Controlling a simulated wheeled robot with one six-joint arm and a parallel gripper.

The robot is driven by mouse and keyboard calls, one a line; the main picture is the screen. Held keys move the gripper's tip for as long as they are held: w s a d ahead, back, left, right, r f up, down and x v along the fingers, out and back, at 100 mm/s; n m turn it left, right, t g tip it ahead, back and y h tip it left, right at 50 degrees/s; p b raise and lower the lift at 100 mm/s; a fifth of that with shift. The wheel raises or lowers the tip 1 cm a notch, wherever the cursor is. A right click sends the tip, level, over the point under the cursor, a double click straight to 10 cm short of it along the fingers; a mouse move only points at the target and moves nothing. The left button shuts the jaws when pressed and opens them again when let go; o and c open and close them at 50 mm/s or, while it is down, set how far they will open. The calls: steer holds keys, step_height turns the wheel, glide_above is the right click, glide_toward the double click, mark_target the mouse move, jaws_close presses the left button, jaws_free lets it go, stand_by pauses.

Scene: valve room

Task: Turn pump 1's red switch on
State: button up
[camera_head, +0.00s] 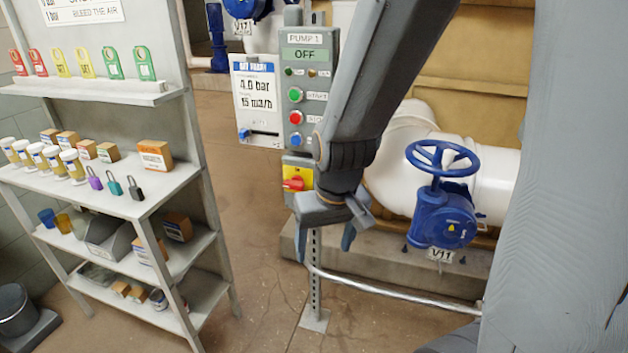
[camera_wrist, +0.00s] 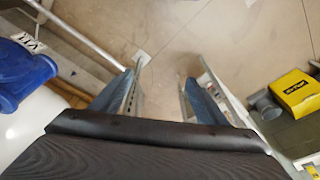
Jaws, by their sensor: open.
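The pump 1 panel (camera_head: 307,75) is a grey box on a post, labelled PUMP 1, with a display reading OFF. It has a green START button (camera_head: 296,95) and a red button below it. Under them the red switch (camera_head: 293,184) sits on a yellow plate (camera_head: 305,173), its handle lying roughly level. My gripper (camera_head: 325,242) is open and empty, pointing down just right of and below the switch in the head view. Part of the panel's right side is hidden behind my arm. In the wrist view my gripper (camera_wrist: 158,85) shows its two fingers apart over the floor.
A blue handwheel valve (camera_head: 441,200) tagged V11 stands on the right by white pipes. A metal rail (camera_head: 390,291) runs low in front of it. A shelf (camera_head: 135,195) with padlocks and boxes stands at left. A yellow box (camera_wrist: 295,92) shows in the wrist view.

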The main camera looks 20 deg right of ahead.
steer(key=w+a+f+m+t+b, duration=0.1)
steer(key=w+a+f+t, duration=0.15)
steer(key=w, duration=0.45)
steer(key=w+a+f+m+t+b, duration=0.1)
steer(key=w+a+t, duration=0.15)
steer(key=w, duration=0.55)
steer(key=m+t+h+b, duration=0.3)
steer(key=m+t+h, duration=0.3)
steer(key=h, duration=0.5)
glide_toward(292, 188)
steer(key=w+d+n+t, duration=0.1)
steer(key=shift+f+p+x, duration=0.15)
steer(key=shift+p+x, duration=0.35)
steer(key=shift+x, duration=1.5)
steer(key=shift+f+p+x, duration=0.1)
steer(key=shift+p+x, duration=0.35)
steer(key=shift+x, duration=1.5)
steer(key=c, duration=1.1)
